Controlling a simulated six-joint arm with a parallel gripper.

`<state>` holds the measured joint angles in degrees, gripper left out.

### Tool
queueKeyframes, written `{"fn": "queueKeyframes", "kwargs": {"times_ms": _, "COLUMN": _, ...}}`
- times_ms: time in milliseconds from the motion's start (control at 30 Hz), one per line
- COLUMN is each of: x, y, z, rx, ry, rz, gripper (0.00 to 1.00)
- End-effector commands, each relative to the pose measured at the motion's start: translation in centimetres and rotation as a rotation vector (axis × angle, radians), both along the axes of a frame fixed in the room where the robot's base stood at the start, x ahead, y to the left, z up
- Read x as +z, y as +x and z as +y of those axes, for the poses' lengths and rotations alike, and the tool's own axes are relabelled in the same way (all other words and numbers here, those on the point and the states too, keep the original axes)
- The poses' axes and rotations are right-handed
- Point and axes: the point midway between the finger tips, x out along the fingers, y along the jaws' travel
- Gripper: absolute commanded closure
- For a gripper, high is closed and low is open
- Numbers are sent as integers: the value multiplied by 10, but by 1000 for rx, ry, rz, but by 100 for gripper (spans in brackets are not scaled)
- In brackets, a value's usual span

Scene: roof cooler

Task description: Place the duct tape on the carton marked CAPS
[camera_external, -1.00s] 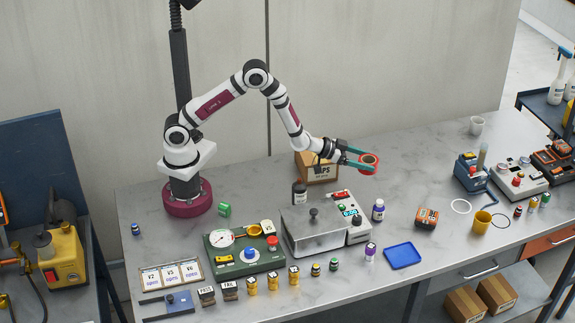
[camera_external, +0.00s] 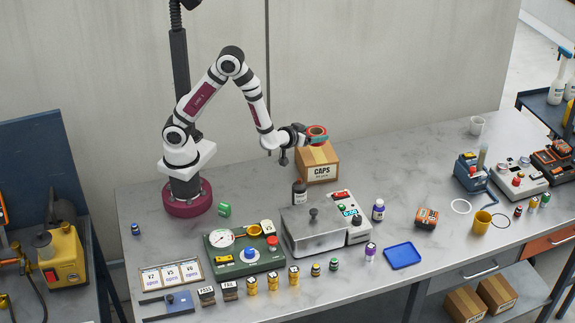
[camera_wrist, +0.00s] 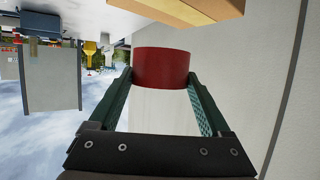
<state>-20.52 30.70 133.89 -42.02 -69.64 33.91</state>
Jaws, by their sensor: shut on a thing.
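The duct tape is a red roll (camera_external: 317,131) in the external view. My gripper (camera_external: 313,139) is shut on it, and the wrist view shows the red roll (camera_wrist: 161,66) between the green fingers. The carton marked CAPS (camera_external: 318,168) is a brown box with a white label, standing on the bench right of my arm. The roll shows at the carton's top back edge in the external view; I cannot tell whether it touches the carton. In the wrist view a brown box edge (camera_wrist: 190,10) shows at the top, apart from the roll.
A dark bottle (camera_external: 299,192) stands in front of the carton, near the metal box with a lid (camera_external: 312,228).

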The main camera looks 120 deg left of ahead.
Motion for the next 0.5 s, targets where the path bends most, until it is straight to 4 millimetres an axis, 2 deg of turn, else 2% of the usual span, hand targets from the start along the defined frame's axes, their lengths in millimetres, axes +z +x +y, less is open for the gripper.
{"fn": "queueKeyframes", "kwargs": {"times_ms": 33, "x": -7, "y": -5, "z": 12, "rx": 5, "ry": -2, "rz": 1, "gripper": 90}}
{"fn": "queueKeyframes", "kwargs": {"times_ms": 167, "x": -18, "y": -8, "z": 27, "rx": 1, "ry": -1, "rz": 1, "gripper": 90}}
{"fn": "queueKeyframes", "kwargs": {"times_ms": 333, "x": -51, "y": -8, "z": 28, "rx": -2, "ry": -2, "rz": 2, "gripper": 90}}
{"fn": "queueKeyframes", "kwargs": {"times_ms": 500, "x": -58, "y": -7, "z": 28, "rx": -2, "ry": -1, "rz": -3, "gripper": 90}}
